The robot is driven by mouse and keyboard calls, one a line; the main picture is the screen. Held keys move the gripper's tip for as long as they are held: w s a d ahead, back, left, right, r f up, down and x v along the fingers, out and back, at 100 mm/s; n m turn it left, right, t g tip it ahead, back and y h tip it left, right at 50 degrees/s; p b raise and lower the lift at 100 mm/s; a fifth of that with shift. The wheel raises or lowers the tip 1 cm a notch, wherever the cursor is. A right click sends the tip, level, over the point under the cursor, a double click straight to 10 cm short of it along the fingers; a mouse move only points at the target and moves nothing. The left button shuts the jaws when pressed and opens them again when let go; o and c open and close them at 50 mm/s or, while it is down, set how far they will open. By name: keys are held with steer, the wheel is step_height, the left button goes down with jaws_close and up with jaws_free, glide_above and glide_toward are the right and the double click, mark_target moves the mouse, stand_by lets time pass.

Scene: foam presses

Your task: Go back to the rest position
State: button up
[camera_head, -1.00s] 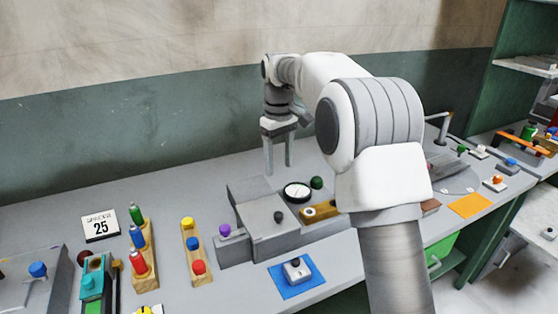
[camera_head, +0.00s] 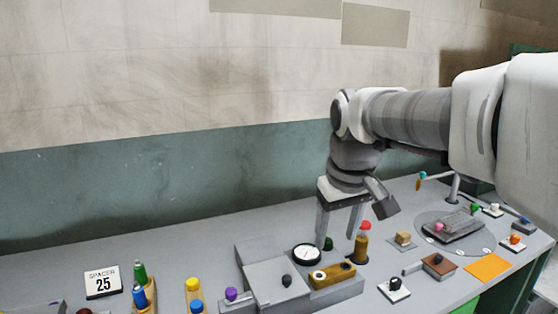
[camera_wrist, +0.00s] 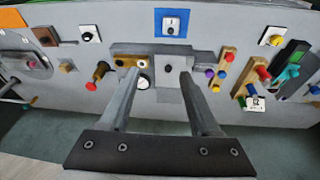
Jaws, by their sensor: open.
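My gripper (camera_head: 337,236) is open, with nothing between its fingers. It points down over the back of the bench, behind the dial gauge as the head view shows it. In the wrist view the gripper (camera_wrist: 160,75) has two spread fingers, and bare grey bench and part of the grey fixture show between them. The grey fixture block (camera_head: 268,278) has a black knob, a round white dial gauge (camera_head: 307,254) and a yellow-brown part (camera_head: 325,277). A green knob is partly hidden behind the gauge. No rest position is marked in view.
A red-topped amber cylinder (camera_head: 362,250) stands close right of the fingers. A round plate (camera_head: 428,232) and orange mat (camera_head: 488,266) lie further right. The wall is behind; open air lies above the bench.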

steer(key=s+d+f+m+t, duration=0.1)
steer(key=s+d+f, duration=0.1)
steer(key=s, duration=0.6)
steer(key=s+d+f+m+t, duration=0.1)
steer(key=s+d+f+m, duration=0.1)
steer(key=s, duration=0.6)
steer(key=shift+s+f+m+t, duration=0.3)
steer(key=shift+f, duration=0.55)
